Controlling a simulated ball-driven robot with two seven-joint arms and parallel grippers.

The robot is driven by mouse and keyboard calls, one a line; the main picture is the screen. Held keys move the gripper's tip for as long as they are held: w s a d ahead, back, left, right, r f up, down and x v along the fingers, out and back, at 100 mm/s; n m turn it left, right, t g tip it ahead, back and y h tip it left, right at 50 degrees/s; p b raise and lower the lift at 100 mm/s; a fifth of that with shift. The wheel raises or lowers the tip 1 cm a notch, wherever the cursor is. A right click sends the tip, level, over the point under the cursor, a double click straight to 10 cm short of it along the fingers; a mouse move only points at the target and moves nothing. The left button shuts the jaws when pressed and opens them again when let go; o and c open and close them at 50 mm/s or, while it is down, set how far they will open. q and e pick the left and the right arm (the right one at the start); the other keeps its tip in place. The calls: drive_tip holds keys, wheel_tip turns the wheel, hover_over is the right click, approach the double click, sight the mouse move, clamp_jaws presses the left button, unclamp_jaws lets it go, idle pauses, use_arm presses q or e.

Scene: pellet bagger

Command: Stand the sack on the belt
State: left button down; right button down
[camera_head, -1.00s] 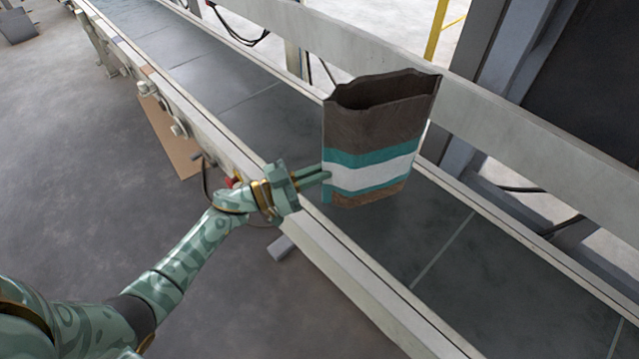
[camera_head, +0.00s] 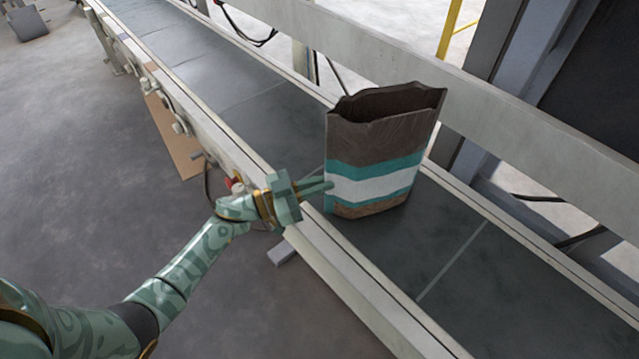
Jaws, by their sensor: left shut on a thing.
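The sack (camera_head: 375,145) is brown with teal and white bands, and its open mouth faces up. It is upright over the dark belt (camera_head: 440,250), with its lower edge at or very near the belt surface; I cannot tell for sure if it touches. My left gripper (camera_head: 328,186) is shut on the sack's left side edge, low down at the white band. The fingertips are partly hidden against the sack. My right gripper is not in view.
Pale rails border the belt, the near rail (camera_head: 345,285) below my left gripper and the far guard rail (camera_head: 400,75) behind the sack. A grey post (camera_head: 505,70) stands at the upper right. The belt is clear on both sides of the sack.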

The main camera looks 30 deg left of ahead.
use_arm(q)
drive_tip(key=c, duration=2)
unclamp_jaws()
drive_tip(key=shift+f, duration=0.2)
drive_tip(key=o, duration=0.5)
drive_tip(key=shift+c, duration=0.2)
drive_tip(key=shift+r, duration=0.1)
